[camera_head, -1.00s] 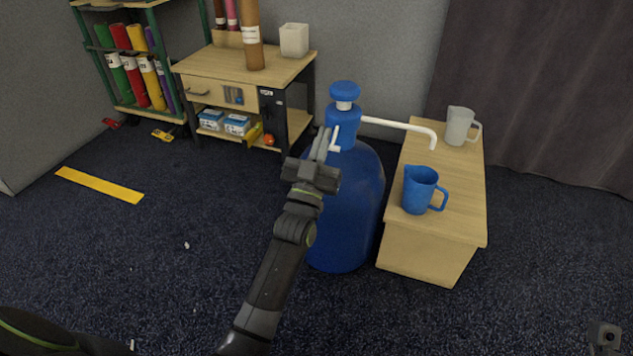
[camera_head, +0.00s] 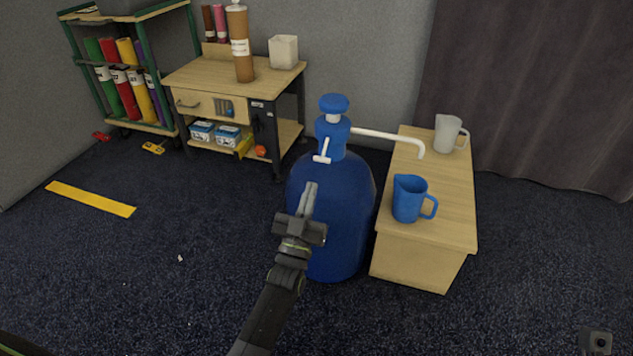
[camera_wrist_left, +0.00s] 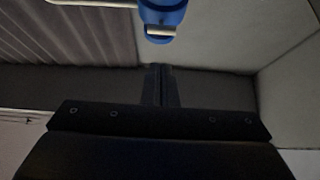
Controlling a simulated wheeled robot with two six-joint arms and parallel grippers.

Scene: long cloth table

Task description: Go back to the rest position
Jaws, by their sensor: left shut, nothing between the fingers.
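My left gripper (camera_head: 308,200) is shut and empty. It points up in front of the big blue bottle (camera_head: 345,225), which stands on the floor with a blue pump top and a white spout. The gripper overlaps the bottle's left side in the head view; I cannot tell whether they touch. In the left wrist view the shut fingers (camera_wrist_left: 159,84) are dark, and part of the blue pump (camera_wrist_left: 161,18) shows above them. My right gripper is not clearly visible; only a small grey part of mine shows at the bottom right corner.
A low wooden bench (camera_head: 425,235) right of the bottle holds a blue jug (camera_head: 408,199) and a pale jug (camera_head: 446,134). Behind are a wooden workbench (camera_head: 205,78) and a green shelf (camera_head: 150,128). The dark carpet at left is open, with a yellow strip (camera_head: 90,199).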

